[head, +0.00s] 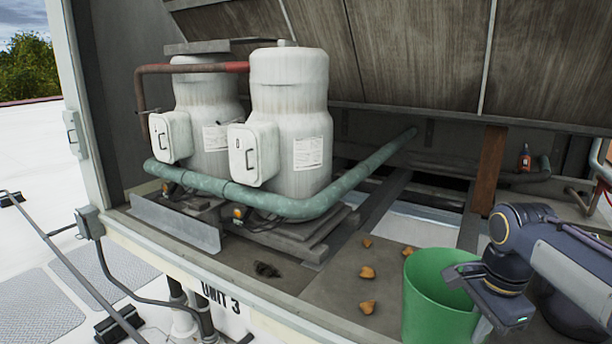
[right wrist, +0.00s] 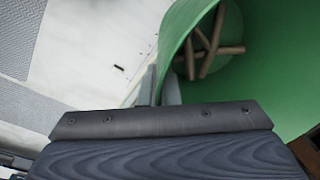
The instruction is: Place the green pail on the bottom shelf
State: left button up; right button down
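The green pail (head: 425,300) is at the lower right of the head view, its base cut off by the frame edge. In the right wrist view the pail (right wrist: 257,60) shows its open mouth, with several brown sticks (right wrist: 210,48) inside. My right gripper (head: 480,290) is at the pail's rim. In the wrist view its two fingers (right wrist: 160,88) are close together, one on each side of the pail's wall. I cannot tell whether the pail rests on anything. My left gripper is not in view. I cannot make out a bottom shelf in these frames.
Two white tanks (head: 290,125) stand on the cooler's deck behind a teal pipe (head: 295,207). Several orange-brown lumps (head: 367,272) lie on the deck left of the pail. A small bottle (head: 524,158) stands at the back right. The cooler's front edge (head: 170,262) borders the white roof.

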jog(key=w+a+f+n, duration=0.1)
jog(key=a+f+n, duration=0.2)
jog(key=f, duration=0.6)
jog(key=w+a+f+n, duration=0.1)
jog(key=a+f+n, duration=0.2)
jog(key=f+n, duration=0.4)
jog(key=w+a+f+n+g+y, duration=0.1)
jog(key=a+f+n, duration=0.1)
jog(key=f+n, duration=0.4)
notch_tip(320, 180, down, 5)
jog(key=shift+a+f, duration=0.1)
jog(key=shift+a, duration=0.3)
jog(key=shift+w, duration=0.1)
